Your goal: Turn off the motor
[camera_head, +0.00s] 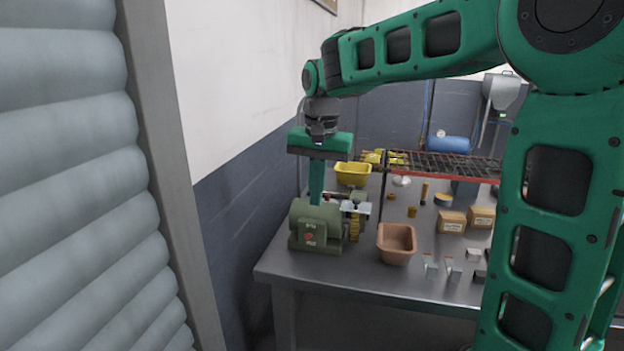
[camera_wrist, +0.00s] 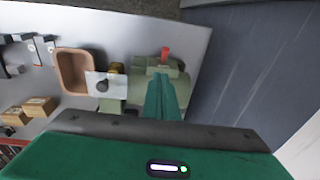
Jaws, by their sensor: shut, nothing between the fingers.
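The motor (camera_head: 322,218) is an olive-green bench machine near the left end of the table. Its front box carries a red control (camera_head: 309,236) and pale markings too small to read. In the wrist view the motor (camera_wrist: 142,82) lies below the fingers and the red control (camera_wrist: 165,54) sticks out just beyond the tips. My gripper (camera_head: 316,202) is shut and empty, pointing down, with its tips at the top of the motor's body. It also shows in the wrist view (camera_wrist: 161,78). I cannot tell whether the tips touch the motor.
The grey metal table (camera_head: 345,270) holds a brown bin (camera_head: 397,243) right of the motor, a yellow bin (camera_head: 352,173) behind, and small cartons (camera_head: 452,221). A red-edged wire rack (camera_head: 443,166) stands farther back. A wall (camera_head: 240,200) runs close on the left.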

